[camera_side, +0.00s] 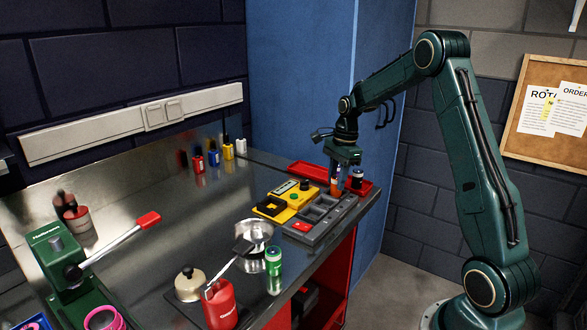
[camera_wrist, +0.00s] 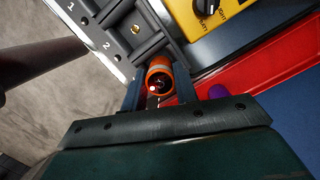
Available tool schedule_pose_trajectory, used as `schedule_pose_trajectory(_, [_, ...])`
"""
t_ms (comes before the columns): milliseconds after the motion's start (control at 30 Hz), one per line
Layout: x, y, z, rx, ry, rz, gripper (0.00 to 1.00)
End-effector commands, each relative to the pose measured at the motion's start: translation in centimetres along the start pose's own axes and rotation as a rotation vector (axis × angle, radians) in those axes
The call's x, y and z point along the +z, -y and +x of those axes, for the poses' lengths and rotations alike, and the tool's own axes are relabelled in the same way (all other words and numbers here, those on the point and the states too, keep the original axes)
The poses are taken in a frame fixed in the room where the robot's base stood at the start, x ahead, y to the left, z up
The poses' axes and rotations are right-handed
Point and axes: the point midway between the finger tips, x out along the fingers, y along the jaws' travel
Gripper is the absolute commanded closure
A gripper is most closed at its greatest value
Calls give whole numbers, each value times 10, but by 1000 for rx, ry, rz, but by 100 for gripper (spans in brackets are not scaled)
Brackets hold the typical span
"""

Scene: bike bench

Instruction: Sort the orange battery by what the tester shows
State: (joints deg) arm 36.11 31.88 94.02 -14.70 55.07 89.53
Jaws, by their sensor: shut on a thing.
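The orange battery (camera_side: 334,187) is upright under my gripper (camera_side: 339,166), in the side view. My gripper is shut on it; the wrist view shows the battery's orange end (camera_wrist: 158,72) between the two fingers. The battery is beside the grey sorting tray (camera_side: 300,236), whose compartments also show in the wrist view (camera_wrist: 92,22), with the numbers 1 and 2. Whether the battery touches anything below is hidden. The yellow tester (camera_side: 294,199) with a black knob sits left of the battery in the side view. Its small greenish display is too small to read.
A red tray (camera_side: 303,170) lies behind, with a dark battery (camera_side: 357,179) standing close to my gripper. A metal pot (camera_side: 255,236), a green can (camera_side: 273,268) and a red oil can (camera_side: 220,305) stand nearer the camera. Small coloured bottles (camera_side: 213,156) stand at the back.

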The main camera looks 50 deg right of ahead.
Motion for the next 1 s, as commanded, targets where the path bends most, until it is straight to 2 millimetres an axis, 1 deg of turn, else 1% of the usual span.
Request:
schedule_pose_trajectory(433, [0, 0, 0, 0, 0, 0, 100])
schedule_pose_trajectory(1000, [-1, 0, 8, 0, 0, 0, 100])
